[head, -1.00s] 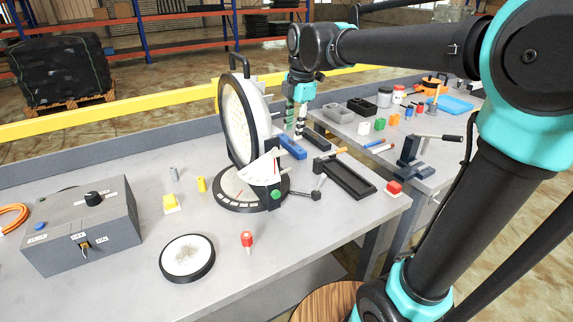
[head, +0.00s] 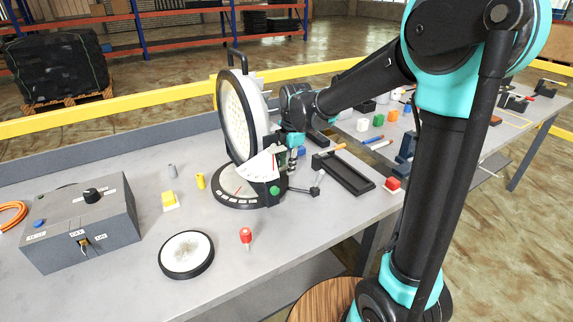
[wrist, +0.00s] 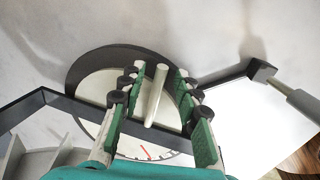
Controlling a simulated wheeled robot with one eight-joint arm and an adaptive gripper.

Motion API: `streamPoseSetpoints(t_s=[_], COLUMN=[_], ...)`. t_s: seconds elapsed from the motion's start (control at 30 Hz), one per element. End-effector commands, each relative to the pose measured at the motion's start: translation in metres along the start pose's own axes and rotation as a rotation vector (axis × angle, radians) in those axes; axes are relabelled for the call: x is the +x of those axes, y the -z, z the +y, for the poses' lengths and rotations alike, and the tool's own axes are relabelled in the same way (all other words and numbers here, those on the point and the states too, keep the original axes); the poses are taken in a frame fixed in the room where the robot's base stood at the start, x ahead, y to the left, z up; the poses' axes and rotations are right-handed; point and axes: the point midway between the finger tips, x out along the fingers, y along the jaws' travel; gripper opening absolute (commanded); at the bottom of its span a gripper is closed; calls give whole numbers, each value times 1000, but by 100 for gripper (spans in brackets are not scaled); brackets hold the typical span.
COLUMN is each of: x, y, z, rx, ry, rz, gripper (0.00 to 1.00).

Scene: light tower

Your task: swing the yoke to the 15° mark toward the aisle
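The lamp head (head: 235,115), a large round pale disc with a black rim, stands upright on a round black base (head: 238,203) with a scale and a red mark. A white fan-shaped scale plate (head: 261,166) and a green knob (head: 274,190) are at its lower right. My gripper (head: 293,160) points down just right of the lamp, partly hidden. In the wrist view my gripper (wrist: 157,88) is open, its green-padded fingers on either side of a pale rod (wrist: 155,95), with gaps visible. The base scale (wrist: 150,152) lies below; its reading is unclear.
A black lever (head: 315,190) sticks out right of the base, near a black tray (head: 345,174). A grey control box (head: 85,223), a round lens (head: 186,254) and a red-topped pin (head: 246,237) lie left and in front. The front bench surface is mostly clear.

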Motion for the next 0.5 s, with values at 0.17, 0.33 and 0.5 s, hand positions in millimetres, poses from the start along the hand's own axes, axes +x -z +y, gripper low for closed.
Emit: streamPoseSetpoints(t_s=[0.17,0.33,0.5], x=[5,4,4], y=[0,0,0], z=[0,0,0], rx=[0,0,0], ry=[0,0,0], rz=[0,0,0], gripper=[32,32,13])
